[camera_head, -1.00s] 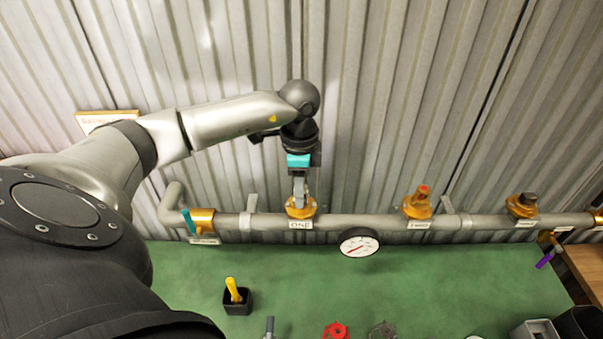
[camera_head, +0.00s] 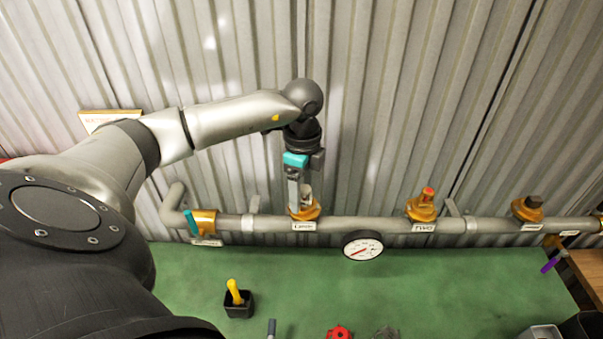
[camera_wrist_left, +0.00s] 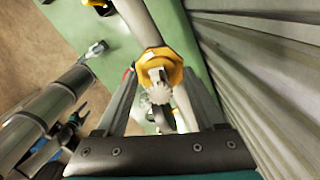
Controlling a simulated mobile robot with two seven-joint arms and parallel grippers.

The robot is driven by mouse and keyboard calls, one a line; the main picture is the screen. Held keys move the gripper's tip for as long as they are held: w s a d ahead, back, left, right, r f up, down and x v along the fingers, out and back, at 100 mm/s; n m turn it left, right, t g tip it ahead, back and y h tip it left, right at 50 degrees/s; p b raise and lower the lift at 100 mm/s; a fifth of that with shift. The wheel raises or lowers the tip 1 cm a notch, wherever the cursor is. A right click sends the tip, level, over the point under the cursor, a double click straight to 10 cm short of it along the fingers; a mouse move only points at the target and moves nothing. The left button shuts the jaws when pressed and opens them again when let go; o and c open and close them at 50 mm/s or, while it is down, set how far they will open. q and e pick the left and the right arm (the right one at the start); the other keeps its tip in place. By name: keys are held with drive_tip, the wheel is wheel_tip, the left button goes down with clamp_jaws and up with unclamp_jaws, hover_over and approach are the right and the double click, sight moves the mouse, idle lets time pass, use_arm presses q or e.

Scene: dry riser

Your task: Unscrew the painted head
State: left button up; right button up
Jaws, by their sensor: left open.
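The valve with a red-painted head (camera_head: 427,193) stands on the pipe at the label TWO, on a brass body. My left gripper (camera_head: 303,203) is away to its left, pointing down over the first brass valve (camera_head: 305,213). In the left wrist view my left gripper (camera_wrist_left: 160,82) is open, one finger on each side of a pale grey toothed head (camera_wrist_left: 161,96) above a brass hex body (camera_wrist_left: 160,66). I cannot tell whether the fingers touch it. The colour of this head is hidden in the head view. My right gripper is not in view.
The grey pipe (camera_head: 380,224) runs along a corrugated wall. A white gauge (camera_head: 363,248) hangs below it. A dark-headed valve (camera_head: 533,202) is farther right. A yellow handle stands in a black holder (camera_head: 239,305) on the green surface (camera_head: 310,270). A red handwheel (camera_head: 339,332) lies at the front.

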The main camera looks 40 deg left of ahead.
use_arm(q)
drive_tip(key=m+b, duration=0.1)
drive_tip(key=m, duration=0.5)
drive_tip(key=shift+w, duration=0.15)
drive_tip(key=m+b, duration=0.1)
drive_tip(key=m, duration=0.6)
drive_tip(key=shift+w, duration=0.15)
drive_tip(key=shift+c, duration=0.3)
clamp_jaws()
drive_tip(key=n, duration=0.3)
drive_tip(key=shift+p, duration=0.3)
drive_tip(key=shift+n+p, duration=0.3)
drive_tip(key=shift+n, duration=1.1)
